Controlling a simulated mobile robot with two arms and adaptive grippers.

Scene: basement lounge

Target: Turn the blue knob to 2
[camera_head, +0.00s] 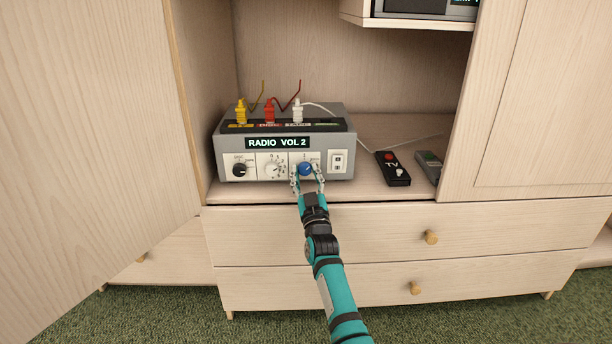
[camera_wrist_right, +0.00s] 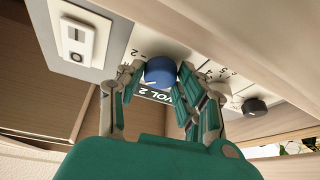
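My right gripper (camera_head: 307,178) is at the blue knob with a finger on either side. In the right wrist view, the blue knob (camera_wrist_right: 160,71) sits between the fingertips (camera_wrist_right: 162,76), which look slightly apart from it. My left gripper is out of view.
A white rocker switch (camera_head: 338,161) is just right of the blue knob. Yellow, red and white plugs (camera_head: 269,112) stand on top of the box. An open cabinet door (camera_head: 95,140) fills the left.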

